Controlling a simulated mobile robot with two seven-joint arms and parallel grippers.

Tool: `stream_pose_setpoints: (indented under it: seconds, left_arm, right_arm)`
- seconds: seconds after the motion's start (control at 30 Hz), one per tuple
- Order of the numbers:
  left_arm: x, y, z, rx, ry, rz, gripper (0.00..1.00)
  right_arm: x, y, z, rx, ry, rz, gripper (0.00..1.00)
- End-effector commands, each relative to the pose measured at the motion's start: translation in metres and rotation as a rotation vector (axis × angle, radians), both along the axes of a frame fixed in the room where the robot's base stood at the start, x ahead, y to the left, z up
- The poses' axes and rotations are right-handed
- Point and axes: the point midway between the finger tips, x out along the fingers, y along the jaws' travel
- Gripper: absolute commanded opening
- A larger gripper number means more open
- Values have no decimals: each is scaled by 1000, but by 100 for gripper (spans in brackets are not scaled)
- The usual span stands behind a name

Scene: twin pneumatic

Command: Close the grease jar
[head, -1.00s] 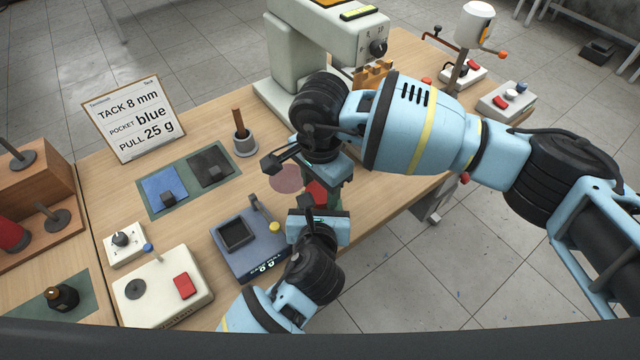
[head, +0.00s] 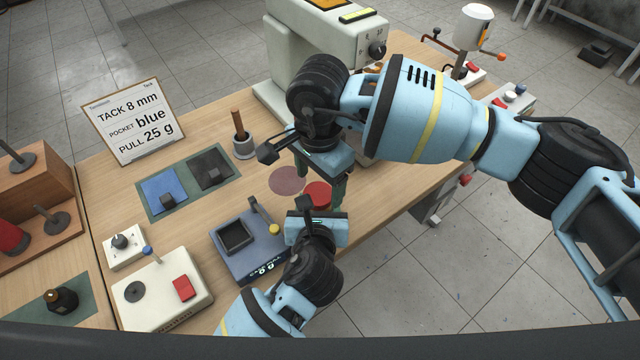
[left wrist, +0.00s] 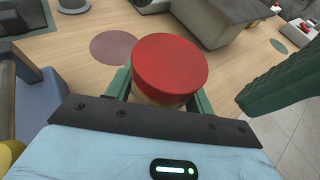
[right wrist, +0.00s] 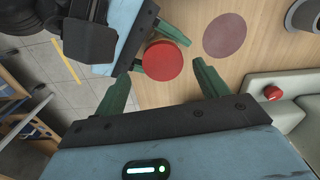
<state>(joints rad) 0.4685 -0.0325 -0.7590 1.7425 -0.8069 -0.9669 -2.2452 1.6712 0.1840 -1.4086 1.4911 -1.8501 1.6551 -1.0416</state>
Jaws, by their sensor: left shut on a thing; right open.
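The grease jar has a round red lid (head: 318,193) on top of a pale tan body (left wrist: 150,98). The lid also shows in the left wrist view (left wrist: 170,68) and the right wrist view (right wrist: 162,60). My left gripper (head: 318,212) is shut around the jar's body below the lid, near the table's front edge. My right gripper (head: 321,180) is open above the jar, its fingers pointing down, apart from the lid. In the right wrist view the lid lies between and beyond its fingertips. Whether the lid is fully tightened, I cannot tell.
A flat mauve disc (head: 286,180) lies beside the jar. A blue-grey scale-like box (head: 248,262) stands left of my left gripper. The sewing machine (head: 275,98) stands behind my right gripper. A grey cup with a brown stick (head: 243,146) stands further left.

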Motion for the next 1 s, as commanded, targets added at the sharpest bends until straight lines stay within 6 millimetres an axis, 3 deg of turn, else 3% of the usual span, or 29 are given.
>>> stream_pose_setpoints:
  seconds: [0.13, 0.47, 0.8, 1.0]
  left_arm:
    - [-1, -1, -1, 1, 3, -3, 0]
    - [-2, -3, -1, -2, 2, -6, 0]
    - [-2, -3, 0, -3, 2, -7, 0]
    - [-2, -3, 0, -4, 1, -7, 0]
  right_arm:
    - [1, -1, 13, -1, -1, -2, 73]
    - [2, -1, 15, -1, -4, 7, 69]
    - [2, 0, 46, 0, -5, 252, 69]
    - [2, 0, 49, 1, -3, 280, 69]
